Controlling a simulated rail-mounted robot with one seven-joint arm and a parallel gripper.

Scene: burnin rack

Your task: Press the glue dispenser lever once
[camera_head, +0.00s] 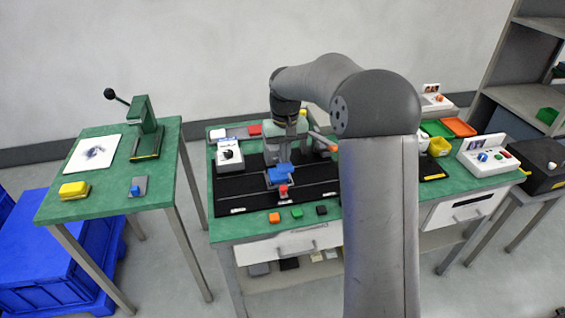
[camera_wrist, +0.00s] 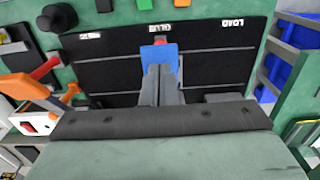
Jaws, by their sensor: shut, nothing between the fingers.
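My gripper (camera_head: 283,158) reaches down over the black mat on the middle bench, its fingers together. In the wrist view the closed fingertips (camera_wrist: 160,68) are at a blue block (camera_wrist: 159,52); I cannot tell whether they touch. The block (camera_head: 281,175) is in the middle lane, with a small red part (camera_head: 283,190) in front of it. The wrist view reads this lane's label upside down as GLUE (camera_wrist: 159,29). Which part is the dispenser lever is unclear.
A green hand press (camera_head: 146,140) with a black ball lever stands on the left table. A white box with a black knob (camera_head: 229,155) is left of my gripper. Orange, green and black buttons (camera_head: 297,213) line the bench front.

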